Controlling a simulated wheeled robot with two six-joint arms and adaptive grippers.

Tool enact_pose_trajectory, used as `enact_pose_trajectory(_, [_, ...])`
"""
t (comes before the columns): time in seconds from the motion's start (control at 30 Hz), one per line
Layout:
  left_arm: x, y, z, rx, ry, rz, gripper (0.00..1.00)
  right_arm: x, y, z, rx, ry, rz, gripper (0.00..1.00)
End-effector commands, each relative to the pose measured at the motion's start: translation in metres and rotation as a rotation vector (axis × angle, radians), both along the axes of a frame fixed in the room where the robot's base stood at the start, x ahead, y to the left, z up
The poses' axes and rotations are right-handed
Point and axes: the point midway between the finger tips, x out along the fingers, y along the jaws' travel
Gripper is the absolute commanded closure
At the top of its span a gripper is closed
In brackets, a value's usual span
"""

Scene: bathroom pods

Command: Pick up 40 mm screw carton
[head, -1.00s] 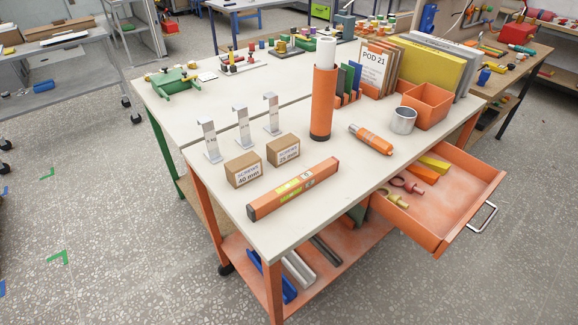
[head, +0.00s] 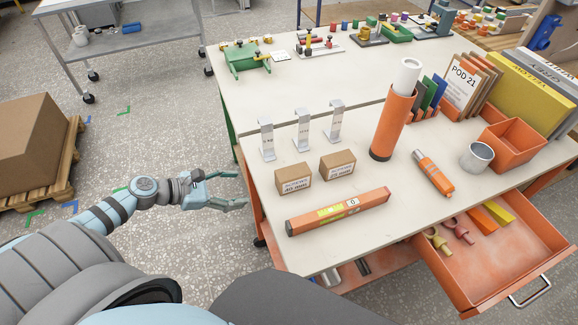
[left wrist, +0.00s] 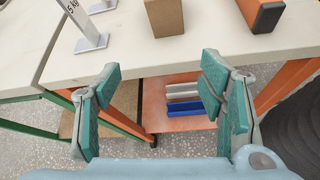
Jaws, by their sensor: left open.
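The 40 mm screw carton (head: 293,179) is a small brown box with a white label, standing near the left edge of the workbench. A similar 25 mm carton (head: 338,165) stands to its right. My left gripper (head: 238,190) is open and empty, just left of the bench edge and apart from the carton. In the left wrist view my open fingers (left wrist: 162,82) face the bench edge, and a carton (left wrist: 165,16), apparently the 40 mm one, stands beyond them on the top. My right gripper is not in view.
An orange spirit level (head: 338,211) lies in front of the cartons, and several metal brackets (head: 302,130) stand behind them. An orange tube (head: 393,125) stands to the right. The drawer (head: 490,275) at right is open.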

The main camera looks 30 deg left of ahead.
Motion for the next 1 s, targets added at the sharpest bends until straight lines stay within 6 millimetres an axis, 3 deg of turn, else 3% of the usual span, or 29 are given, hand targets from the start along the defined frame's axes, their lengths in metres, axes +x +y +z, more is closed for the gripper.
enact_pose_trajectory(0.03, [0.004, -0.009, 0.028, -0.088, 0.011, -0.001, 0.37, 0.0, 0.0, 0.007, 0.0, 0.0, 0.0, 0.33])
enact_pose_trajectory(0.07, [0.006, -0.014, 0.038, -0.138, 0.02, 0.0, 0.37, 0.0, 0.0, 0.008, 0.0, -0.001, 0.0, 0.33])
enact_pose_trajectory(0.17, [0.014, -0.027, 0.051, -0.223, 0.034, 0.001, 0.37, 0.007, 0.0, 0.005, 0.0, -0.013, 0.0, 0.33])
enact_pose_trajectory(0.37, [0.049, -0.058, 0.032, -0.232, 0.032, 0.006, 0.37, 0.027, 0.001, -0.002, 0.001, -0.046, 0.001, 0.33])
enact_pose_trajectory(0.8, [0.1, -0.106, 0.013, -0.227, 0.037, 0.006, 0.37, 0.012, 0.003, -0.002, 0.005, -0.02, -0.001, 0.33])
enact_pose_trajectory(1.0, [0.109, -0.114, 0.005, -0.221, 0.04, 0.006, 0.37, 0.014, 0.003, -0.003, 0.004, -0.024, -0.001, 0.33])
